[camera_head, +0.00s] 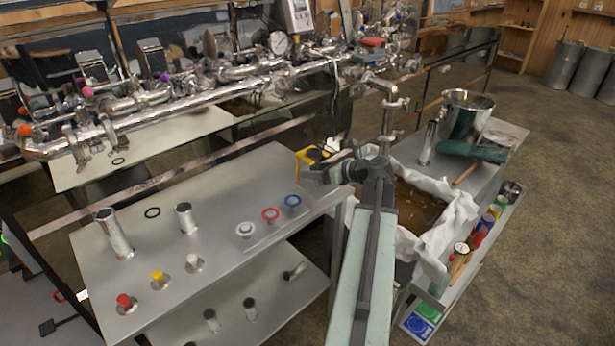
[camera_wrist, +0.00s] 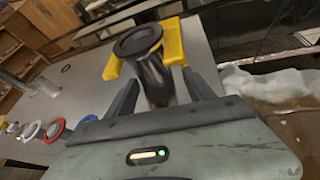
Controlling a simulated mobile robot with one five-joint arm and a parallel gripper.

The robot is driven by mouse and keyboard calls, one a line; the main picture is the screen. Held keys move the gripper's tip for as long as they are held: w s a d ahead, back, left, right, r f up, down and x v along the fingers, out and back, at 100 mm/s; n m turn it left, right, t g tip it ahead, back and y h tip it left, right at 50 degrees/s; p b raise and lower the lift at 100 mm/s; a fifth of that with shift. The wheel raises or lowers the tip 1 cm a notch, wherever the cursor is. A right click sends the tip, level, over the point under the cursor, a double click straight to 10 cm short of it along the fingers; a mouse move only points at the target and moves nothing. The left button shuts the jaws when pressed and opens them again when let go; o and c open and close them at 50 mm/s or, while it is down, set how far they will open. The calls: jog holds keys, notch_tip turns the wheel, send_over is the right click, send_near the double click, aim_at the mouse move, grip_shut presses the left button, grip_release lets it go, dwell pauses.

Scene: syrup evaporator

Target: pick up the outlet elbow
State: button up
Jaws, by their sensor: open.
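The outlet elbow (camera_wrist: 152,68) appears to be the dark metal pipe piece with a round, flanged mouth, at the upper middle of the wrist view. A yellow holder (camera_wrist: 175,42) flanks it on both sides, and the holder also shows in the head view (camera_head: 306,159). My gripper (camera_wrist: 160,80) is open, its two dark fingers to the left and right of the elbow's lower part. I cannot tell whether either finger touches it. In the head view, my gripper (camera_head: 335,168) is at the right end of the grey bench and largely hides the elbow.
The grey bench (camera_head: 190,262) carries upright tubes, small coloured caps and ringed fittings. A pan of brown syrup (camera_head: 415,205) with white cloth (camera_head: 448,240) over its rim lies right of my arm. Steel pipework (camera_head: 210,90) runs along the back. Open floor is at right.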

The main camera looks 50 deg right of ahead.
grip_shut()
jog(key=shift+r, duration=0.1)
jog(key=shift+r, duration=0.2)
jog(key=s+d, duration=0.2)
jog(key=s, duration=1.6)
jog(key=shift+d, duration=0.2)
